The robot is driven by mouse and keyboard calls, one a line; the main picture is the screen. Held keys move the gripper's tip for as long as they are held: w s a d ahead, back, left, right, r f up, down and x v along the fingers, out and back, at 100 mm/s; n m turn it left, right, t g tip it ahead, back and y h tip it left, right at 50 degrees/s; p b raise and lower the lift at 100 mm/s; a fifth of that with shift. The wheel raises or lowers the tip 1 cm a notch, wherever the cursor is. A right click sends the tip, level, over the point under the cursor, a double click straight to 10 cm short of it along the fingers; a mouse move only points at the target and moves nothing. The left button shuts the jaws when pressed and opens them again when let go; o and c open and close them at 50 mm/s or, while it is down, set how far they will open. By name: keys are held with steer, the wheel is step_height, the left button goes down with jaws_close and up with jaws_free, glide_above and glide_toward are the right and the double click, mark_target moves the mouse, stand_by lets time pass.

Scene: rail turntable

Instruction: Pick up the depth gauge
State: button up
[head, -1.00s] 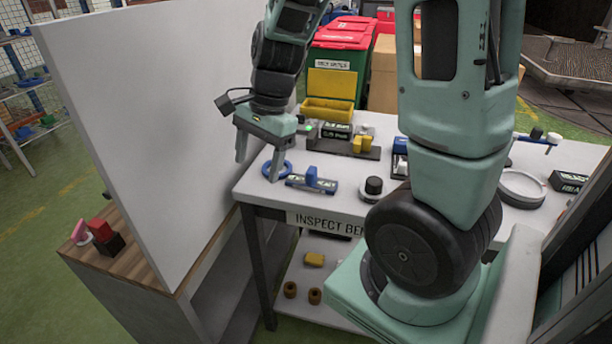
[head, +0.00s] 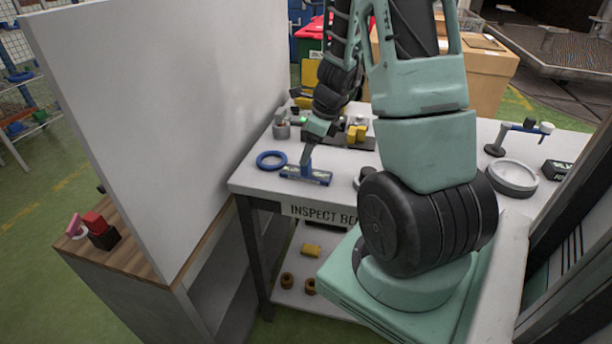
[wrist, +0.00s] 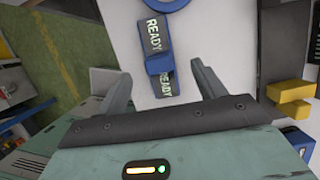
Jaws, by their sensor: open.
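The depth gauge, which I take to be the blue piece with a dark, flat bar (head: 318,178), lies near the front edge of the white bench. In the wrist view the depth gauge (wrist: 158,65) shows its raised blue block and two READY labels. My gripper (head: 307,160) is right over it, pointing down and hiding part of the block. In the wrist view my gripper (wrist: 163,80) is open, with the gauge's block and bar lying between the lines of its two fingers. I cannot tell how far the fingertips are above the bench.
A blue ring (head: 271,160) lies just left of the gauge. Yellow blocks (head: 357,133) on a dark fixture stand behind. A tall white panel (head: 160,120) rises left of the bench. A large pale ring (head: 512,179) lies at the bench's right.

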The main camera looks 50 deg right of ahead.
mark_target(306, 169)
steer(key=b+x, duration=0.1)
steer(key=x, duration=0.5)
steer(key=shift+a+f, duration=0.1)
steer(key=shift+f, duration=0.25)
steer(key=c, duration=1.2)
